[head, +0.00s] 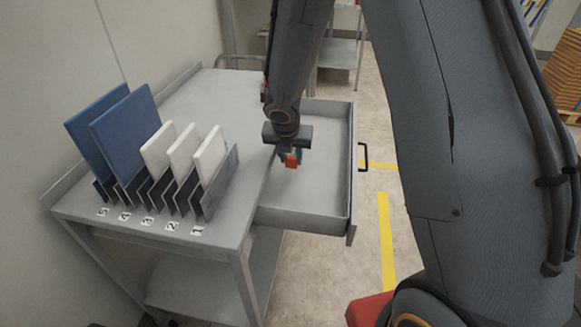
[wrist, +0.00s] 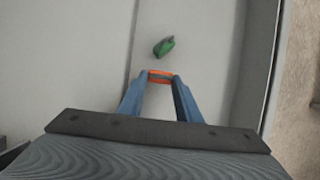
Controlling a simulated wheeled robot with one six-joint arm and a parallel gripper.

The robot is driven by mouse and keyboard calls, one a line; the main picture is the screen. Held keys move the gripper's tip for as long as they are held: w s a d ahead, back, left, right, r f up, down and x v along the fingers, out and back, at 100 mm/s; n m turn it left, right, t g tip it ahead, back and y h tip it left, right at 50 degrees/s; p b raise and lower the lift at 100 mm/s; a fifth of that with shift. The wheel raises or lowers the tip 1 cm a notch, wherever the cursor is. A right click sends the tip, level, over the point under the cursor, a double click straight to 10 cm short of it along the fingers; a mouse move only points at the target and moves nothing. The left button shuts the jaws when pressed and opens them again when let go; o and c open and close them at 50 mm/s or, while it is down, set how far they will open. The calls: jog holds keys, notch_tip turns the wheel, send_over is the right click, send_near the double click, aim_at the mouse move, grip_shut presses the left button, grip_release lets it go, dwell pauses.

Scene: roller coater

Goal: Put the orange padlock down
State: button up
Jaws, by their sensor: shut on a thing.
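The orange padlock (head: 292,160) is between the blue fingers of my gripper (head: 288,157). In the wrist view the padlock (wrist: 160,74) shows as an orange band between the fingertips of my gripper (wrist: 160,82). My gripper is shut on it and points down over the open drawer (head: 298,214) of the grey table. Whether the padlock touches the drawer floor cannot be told. A small green object (wrist: 164,47) lies on the grey surface just beyond the padlock in the wrist view. In the head view it is hidden.
On the grey table (head: 222,92), a numbered rack (head: 217,187) holds blue panels (head: 125,135) and white panels (head: 209,155) left of the drawer. The drawer's raised walls and front handle (head: 364,157) stand on the right. The drawer's near floor is clear.

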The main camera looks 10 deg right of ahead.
aim_at(291, 166)
jog(key=shift+f+b, duration=0.6)
jog(key=shift+f, duration=1)
jog(key=shift+f, duration=0.2)
jog(key=o, duration=0.8)
jog(key=shift+o, duration=0.2)
jog(key=shift+r, duration=0.15)
